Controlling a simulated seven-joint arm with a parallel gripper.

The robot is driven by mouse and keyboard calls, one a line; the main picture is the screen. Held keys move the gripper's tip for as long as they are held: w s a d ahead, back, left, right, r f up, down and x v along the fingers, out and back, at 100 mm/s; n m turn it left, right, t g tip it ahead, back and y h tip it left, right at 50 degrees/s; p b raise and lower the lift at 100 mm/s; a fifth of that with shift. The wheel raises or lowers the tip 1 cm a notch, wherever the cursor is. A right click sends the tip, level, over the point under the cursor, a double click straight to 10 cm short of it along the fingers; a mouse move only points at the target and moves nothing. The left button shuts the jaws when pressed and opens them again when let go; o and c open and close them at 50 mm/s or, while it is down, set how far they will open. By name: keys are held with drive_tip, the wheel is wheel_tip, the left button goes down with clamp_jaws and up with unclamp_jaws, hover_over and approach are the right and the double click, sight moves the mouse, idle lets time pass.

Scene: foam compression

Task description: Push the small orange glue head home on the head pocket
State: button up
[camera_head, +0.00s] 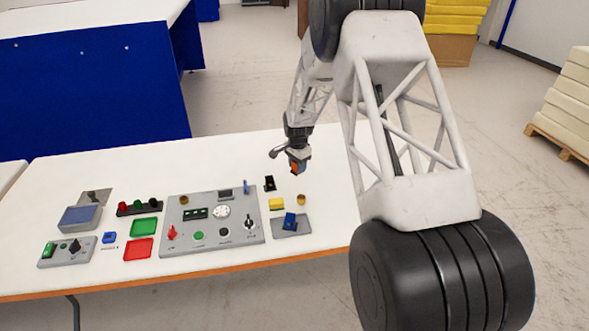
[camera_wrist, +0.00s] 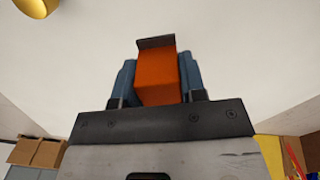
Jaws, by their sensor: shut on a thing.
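The small orange glue head (camera_head: 295,168) is in my gripper (camera_head: 297,163), above the white table on the right. In the wrist view the glue head (camera_wrist: 159,78) is an orange block with a dark plate at its far end. The two blue fingers of my gripper (camera_wrist: 158,85) press on its sides. The glue head is held clear of the other things. I cannot tell for sure which part is the head pocket; a small black bracket (camera_head: 269,184) stands on the table, left of and below my gripper in the head view.
A grey panel (camera_head: 185,243) with knobs and a dial lies left of the gripper. A yellow block (camera_head: 276,204), a brass cylinder (camera_head: 301,200) and a blue part (camera_head: 290,221) on a grey plate (camera_head: 278,233) lie nearby. Red (camera_head: 139,249) and green (camera_head: 144,227) trays are farther left.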

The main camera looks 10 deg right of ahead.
drive_tip(key=n, duration=0.1)
drive_tip(key=w+d+n, duration=0.1)
drive_tip(key=n, duration=0.2)
drive_tip(key=shift+w+d+r+n, duration=0.3)
drive_tip(key=shift+w, duration=0.05)
drive_tip(key=shift+w+a+r+n, duration=0.15)
drive_tip(key=shift+w+n, duration=0.1)
drive_tip(key=shift+n, duration=0.35)
drive_tip(key=shift+w+a+r, duration=0.1)
drive_tip(key=shift+a, duration=0.15)
drive_tip(key=s+a+r+m, duration=0.2)
drive_tip(key=a+m, duration=0.2)
drive_tip(key=a, duration=1)
wheel_tip(320, 180, up, 3)
drive_tip(key=m, duration=0.7)
hover_over(226, 195)
drive_tip(key=shift+s+f, duration=0.1)
drive_tip(key=shift+f, duration=0.2)
drive_tip(key=shift+f, duration=2.85)
drive_tip(key=shift+f, duration=0.85)
drive_tip(key=o, duration=1.1)
